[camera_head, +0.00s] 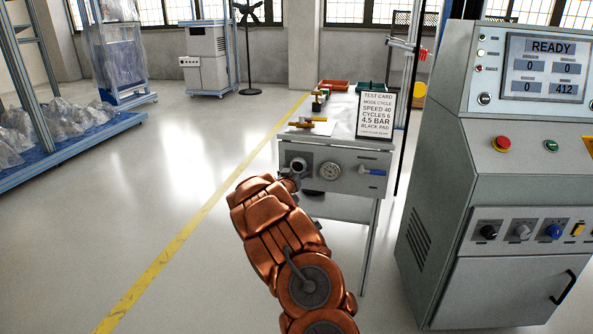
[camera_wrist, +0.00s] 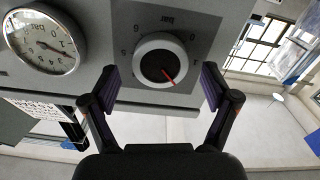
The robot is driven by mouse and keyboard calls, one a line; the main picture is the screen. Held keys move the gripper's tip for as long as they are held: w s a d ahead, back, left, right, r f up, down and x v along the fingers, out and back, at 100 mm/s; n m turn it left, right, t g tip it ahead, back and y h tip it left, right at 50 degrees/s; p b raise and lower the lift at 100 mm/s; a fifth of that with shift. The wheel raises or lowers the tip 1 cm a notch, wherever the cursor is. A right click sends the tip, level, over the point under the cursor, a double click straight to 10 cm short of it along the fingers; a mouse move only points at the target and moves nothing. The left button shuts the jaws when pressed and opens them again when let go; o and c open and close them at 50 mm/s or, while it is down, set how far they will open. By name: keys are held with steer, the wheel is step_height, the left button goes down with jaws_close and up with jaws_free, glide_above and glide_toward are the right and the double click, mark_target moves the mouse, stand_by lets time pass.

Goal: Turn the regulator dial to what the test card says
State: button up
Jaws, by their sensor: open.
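The regulator dial (camera_wrist: 160,62) is a round knob with a white rim, a dark face and a red pointer, set on a grey scale plate marked bar. In the wrist view its pointer aims to the lower right; the picture is turned over, so I cannot tell the exact value. My gripper (camera_wrist: 159,80) is open, with one finger on each side of the dial; I cannot tell whether they touch it. In the head view the dial (camera_head: 299,165) is at the bench front, partly hidden by my arm. The test card (camera_head: 377,116) reads mode cycle, speed 40, cycles 6, 4.5 bar, black pad.
A pressure gauge (camera_wrist: 43,40) sits beside the dial, and a blue-handled valve (camera_head: 372,171) is farther right on the bench (camera_head: 350,186). A control console (camera_head: 495,180) with knobs, buttons and a READY display stands at right.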

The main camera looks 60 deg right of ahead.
steer(key=shift+w+d, duration=0.15)
steer(key=shift+d, duration=0.35)
steer(key=c, duration=1.1)
steer(key=shift+a, duration=0.15)
steer(key=shift+c, duration=0.3)
